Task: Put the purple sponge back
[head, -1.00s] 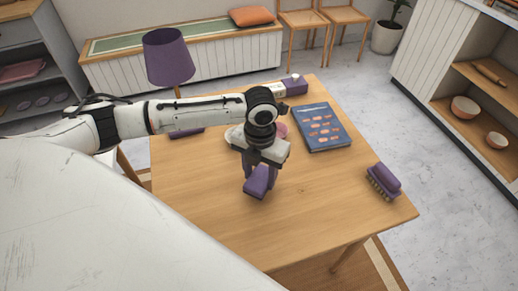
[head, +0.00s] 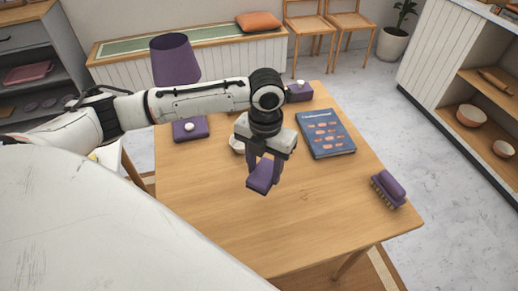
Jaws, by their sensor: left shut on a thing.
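The purple sponge (head: 261,178) is a small block held in my left gripper (head: 265,164) over the middle of the wooden table (head: 230,225). The gripper points down and its two fingers are shut on the sponge's sides. The sponge is tilted and appears to hang above the tabletop, though the gap is hard to judge. My right gripper is not in the head view.
A blue book (head: 325,132) lies right of the gripper, and a purple brush (head: 388,189) near the right edge. A purple box (head: 299,92), a purple lamp (head: 175,60) and a purple pad with a white knob (head: 190,129) are farther back. The front is clear.

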